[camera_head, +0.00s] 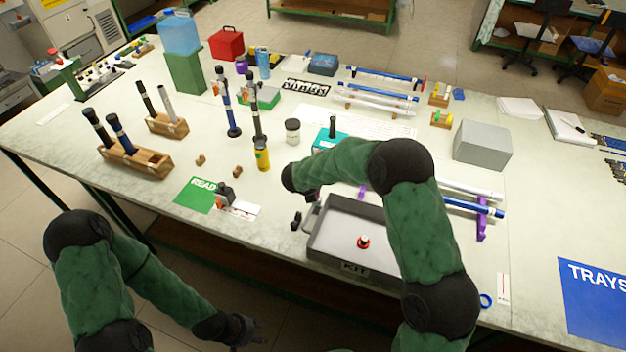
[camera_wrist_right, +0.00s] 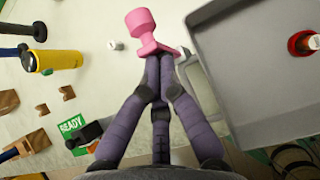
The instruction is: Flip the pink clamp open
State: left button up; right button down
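The pink clamp (camera_wrist_right: 146,30) shows at the top middle of the right wrist view, with a round knob end and a wider, flat lower part. The purple-grey fingers of my right gripper (camera_wrist_right: 158,57) are drawn together, their tips right at the lower part of the clamp. I cannot tell whether they pinch any of it. In the head view the clamp and right fingers are hidden behind my right arm. My left gripper (camera_head: 252,332) hangs in front of the table's edge, empty, its dark fingers apart.
The grey kit tray (camera_head: 330,240), with a red-ringed white item (camera_head: 363,242) inside, stands close to the right gripper. Rods on purple stands (camera_head: 482,222) are at the right.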

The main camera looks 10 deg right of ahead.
pick_arm(q)
notch_tip(320, 180, up, 2)
jog(key=shift+r+p, duration=0.1)
jog(key=shift+p, duration=0.7)
pick_arm(e)
jog(key=shift+w+d, duration=0.4)
jog(key=shift+w, duration=0.15)
jog(key=shift+w+d, duration=0.1)
jog(key=shift+w, duration=0.05)
pick_arm(q)
jog(key=shift+s+d+r+p, duration=0.1)
jog(key=shift+s+r+p, duration=0.25)
jog(key=shift+s, duration=0.2)
jog(key=shift+s+r+p, duration=0.3)
jog(key=shift+s, duration=0.2)
pick_arm(e)
jog(key=v, duration=1.3)
jog(key=shift+s+a+f, duration=0.35)
jog(key=shift+s, duration=0.1)
